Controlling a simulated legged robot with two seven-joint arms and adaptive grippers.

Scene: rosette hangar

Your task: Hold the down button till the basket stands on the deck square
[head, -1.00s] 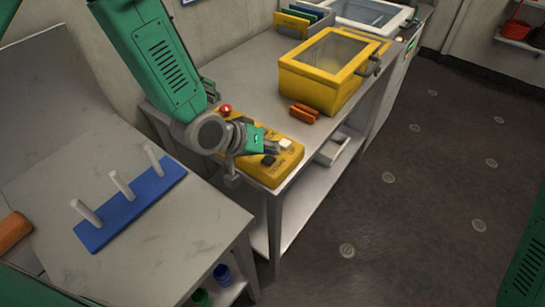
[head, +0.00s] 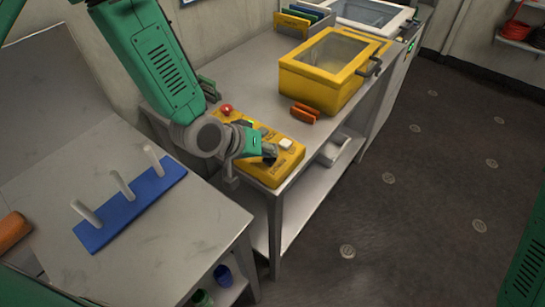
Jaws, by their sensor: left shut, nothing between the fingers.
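The yellow control box (head: 285,170) lies on the grey workbench, with a red knob (head: 226,110) at its far left end. A white button (head: 286,143) shows on its right part. My left gripper (head: 270,153) is shut and empty, its dark fingertips over the spot of the black button beside the printed lettering. The fingers hide that button, so I cannot tell whether they touch or press it. The basket and the deck square are not in view. My right gripper is not in view.
A yellow case with a clear lid (head: 325,75) and orange blocks (head: 304,113) stand behind the box. A blue peg rack (head: 130,205) with white pegs is on the left table (head: 160,250). Open floor (head: 420,190) lies to the right.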

